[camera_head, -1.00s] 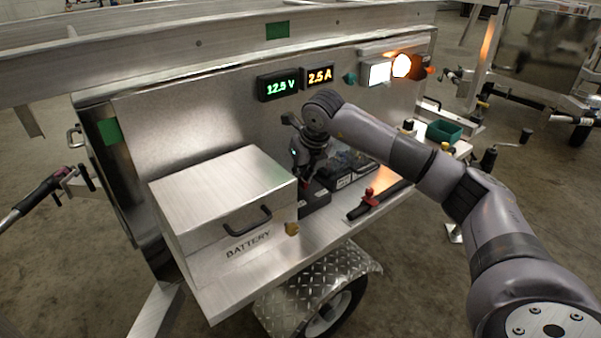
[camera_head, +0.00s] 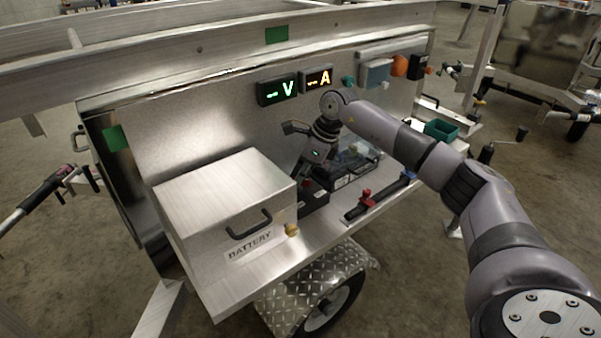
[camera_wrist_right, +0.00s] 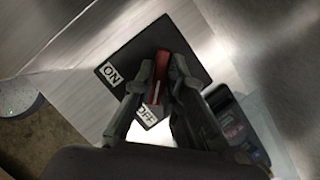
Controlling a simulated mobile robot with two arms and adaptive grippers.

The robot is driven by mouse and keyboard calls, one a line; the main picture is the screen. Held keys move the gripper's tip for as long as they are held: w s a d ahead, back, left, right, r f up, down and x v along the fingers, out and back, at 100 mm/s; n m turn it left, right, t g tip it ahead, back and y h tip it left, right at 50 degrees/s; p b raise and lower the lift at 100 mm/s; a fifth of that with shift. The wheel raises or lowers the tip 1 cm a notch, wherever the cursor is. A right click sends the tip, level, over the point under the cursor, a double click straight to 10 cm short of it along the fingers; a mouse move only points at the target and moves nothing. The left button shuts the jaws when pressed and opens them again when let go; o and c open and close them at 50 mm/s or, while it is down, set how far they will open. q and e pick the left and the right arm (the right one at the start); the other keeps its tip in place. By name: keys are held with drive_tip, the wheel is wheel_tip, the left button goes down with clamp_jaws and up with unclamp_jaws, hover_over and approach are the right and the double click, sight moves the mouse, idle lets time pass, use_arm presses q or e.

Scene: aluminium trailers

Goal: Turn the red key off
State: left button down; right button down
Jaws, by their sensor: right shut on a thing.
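The red key (camera_wrist_right: 162,68) sits on a black plate (camera_wrist_right: 128,48) with white ON and OFF labels in the right wrist view. My right gripper (camera_wrist_right: 160,85) is shut on the key, one finger on each side. The key's long side lies roughly toward the OFF label (camera_wrist_right: 150,115). In the head view my right gripper (camera_head: 305,180) reaches down beside the battery box, and the key is hidden there. The voltage display (camera_head: 277,89) and the current display (camera_head: 316,79) show dashes. My left gripper is not in view.
The metal battery box (camera_head: 225,200) with a black handle stands left of my right gripper. A black bar with red and blue knobs (camera_head: 380,196) lies to its right. The lamp (camera_head: 399,66) is unlit.

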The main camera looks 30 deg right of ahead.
drive_tip(key=shift+r+n, duration=0.1)
drive_tip(key=shift+n, duration=0.4)
drive_tip(key=c, duration=1.6)
unclamp_jaws()
drive_tip(key=shift+c, duration=0.2)
drive_tip(key=v, duration=1.2)
drive_tip(key=shift+w+d, duration=0.15)
drive_tip(key=shift+w, duration=0.05)
